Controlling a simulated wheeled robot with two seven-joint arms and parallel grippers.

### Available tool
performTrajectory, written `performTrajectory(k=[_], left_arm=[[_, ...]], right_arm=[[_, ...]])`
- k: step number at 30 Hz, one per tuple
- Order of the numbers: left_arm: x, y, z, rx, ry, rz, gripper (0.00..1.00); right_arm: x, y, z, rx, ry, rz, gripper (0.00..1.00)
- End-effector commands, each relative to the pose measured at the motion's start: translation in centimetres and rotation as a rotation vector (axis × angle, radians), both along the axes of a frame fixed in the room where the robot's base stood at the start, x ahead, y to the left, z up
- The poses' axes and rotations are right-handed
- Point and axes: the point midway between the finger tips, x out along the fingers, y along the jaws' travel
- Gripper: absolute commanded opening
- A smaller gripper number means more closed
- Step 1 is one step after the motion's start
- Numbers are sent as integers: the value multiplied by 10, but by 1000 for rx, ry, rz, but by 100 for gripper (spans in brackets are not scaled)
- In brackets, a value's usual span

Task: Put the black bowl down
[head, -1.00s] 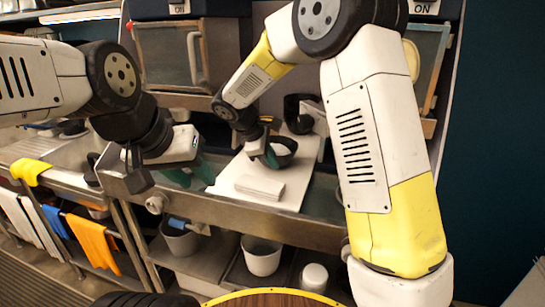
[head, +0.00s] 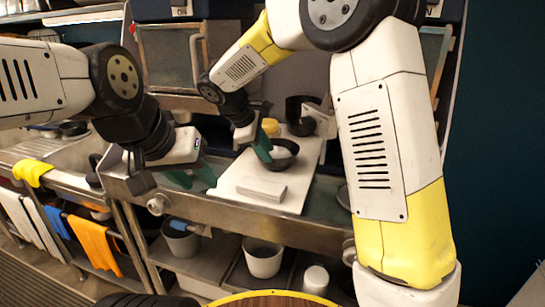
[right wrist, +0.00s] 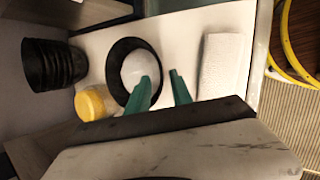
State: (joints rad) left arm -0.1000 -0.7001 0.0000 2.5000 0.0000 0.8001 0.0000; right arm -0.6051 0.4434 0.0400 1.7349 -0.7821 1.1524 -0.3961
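The black bowl (head: 288,163) sits on a white board (head: 230,187) on the counter, with a white lump in it; the right wrist view shows the bowl (right wrist: 116,75) from above. My right gripper (head: 262,150) is at the bowl's left side in the head view. In the right wrist view its green fingers (right wrist: 160,78) stand apart at the rim, one over the bowl's inside and one outside, with a gap around the rim. My left gripper (head: 192,177) hangs at the counter's front edge, left of the board, its green fingers apart and empty.
A white block (head: 262,188) lies on the board in front of the bowl. A yellow object (head: 270,126) and a stack of black bowls (right wrist: 52,65) stand close behind it. Pots (head: 263,260) stand on the shelf below.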

Motion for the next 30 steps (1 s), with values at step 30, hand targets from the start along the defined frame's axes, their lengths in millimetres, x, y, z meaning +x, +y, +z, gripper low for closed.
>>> performTrajectory(k=[30], left_arm=[[0,0,0,0,0,0,36]], right_arm=[[-27,8,55,40,-4,-41,27]])
